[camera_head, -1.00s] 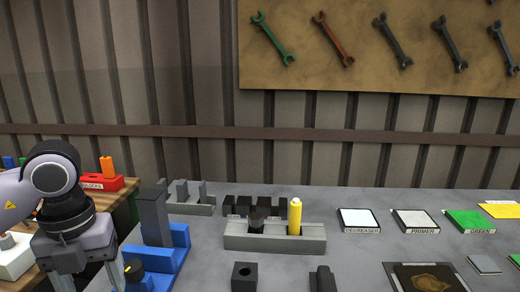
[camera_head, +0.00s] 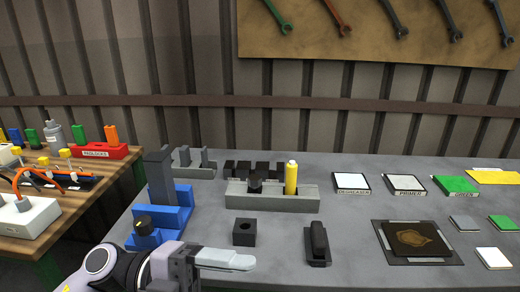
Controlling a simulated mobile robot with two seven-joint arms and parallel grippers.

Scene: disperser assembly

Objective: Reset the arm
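My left arm comes in low at the left of the head view. Its gripper (camera_head: 228,260) points right over the near edge of the grey table (camera_head: 200,225), with its pale fingers seen from the side. I cannot tell whether the fingers are apart or together, and no held thing shows. The gripper is in front of the blue fixture (camera_head: 178,217) and the small black block (camera_head: 244,232), apart from both in the picture. My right gripper is not in view.
A grey holder (camera_head: 272,202) bears a yellow cylinder (camera_head: 291,178) and a dark round part. A wooden bench (camera_head: 75,205) with red padlock rack (camera_head: 100,151) stands left.

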